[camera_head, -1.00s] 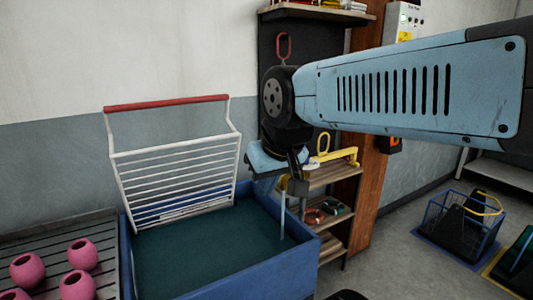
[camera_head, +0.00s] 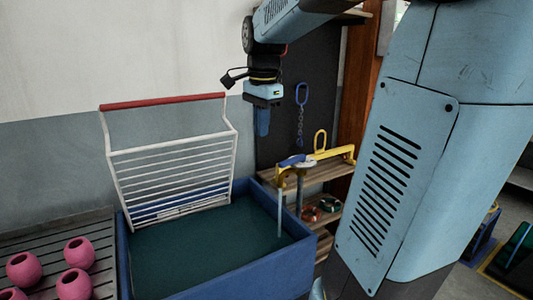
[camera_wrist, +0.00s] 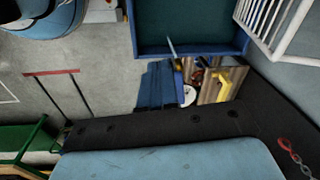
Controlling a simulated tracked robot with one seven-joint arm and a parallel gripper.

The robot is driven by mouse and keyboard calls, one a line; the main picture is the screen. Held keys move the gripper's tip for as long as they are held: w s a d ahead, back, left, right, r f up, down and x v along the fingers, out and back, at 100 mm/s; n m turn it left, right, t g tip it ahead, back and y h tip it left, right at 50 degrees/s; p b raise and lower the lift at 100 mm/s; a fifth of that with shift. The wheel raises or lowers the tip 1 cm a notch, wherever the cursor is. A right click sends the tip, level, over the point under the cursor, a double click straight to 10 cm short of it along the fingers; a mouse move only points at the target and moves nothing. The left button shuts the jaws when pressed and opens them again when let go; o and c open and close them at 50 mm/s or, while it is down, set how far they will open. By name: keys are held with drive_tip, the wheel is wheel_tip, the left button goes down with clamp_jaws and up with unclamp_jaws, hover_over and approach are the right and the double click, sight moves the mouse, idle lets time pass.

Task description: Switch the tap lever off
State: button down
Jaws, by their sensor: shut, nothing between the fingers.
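The tap stands at the tub's right rear corner in the head view. Its grey post (camera_head: 299,190) carries a blue lever (camera_head: 292,160), which lies roughly level. A thin pale stream (camera_head: 280,208) runs down into the blue tub (camera_head: 215,278). My gripper (camera_head: 263,130) is shut and empty, pointing down, above and left of the lever and apart from it. In the wrist view the tub (camera_wrist: 190,50) is at the top, with the pale stream (camera_wrist: 171,46) at its edge. The lever is hard to make out there.
A white rack (camera_head: 175,170) with a red bar stands at the tub's back. A blue hook and chain (camera_head: 301,100) hang on the dark panel. Pink pots (camera_head: 75,255) sit on slats at left.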

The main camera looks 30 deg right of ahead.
sight(293, 161)
drive_tip(key=w+d+f+m+g, duration=0.2)
drive_tip(key=w+d+m, duration=0.2)
drive_tip(key=w+m, duration=0.5)
drive_tip(key=w+d+f+m+g, duration=0.1)
drive_tip(key=w+d+m+g, duration=0.2)
drive_tip(key=w+d+m, duration=0.2)
drive_tip(key=shift+w+f+m+g+h, duration=0.3)
drive_tip(key=shift+w+f+m+h, duration=0.1)
drive_tip(key=shift+w+m, duration=1.55)
drive_tip(key=shift+s, duration=0.15)
drive_tip(key=s+d+f, duration=0.1)
drive_tip(key=s+f, duration=0.6)
drive_tip(key=f, duration=0.2)
drive_tip(key=shift+s+d, duration=0.3)
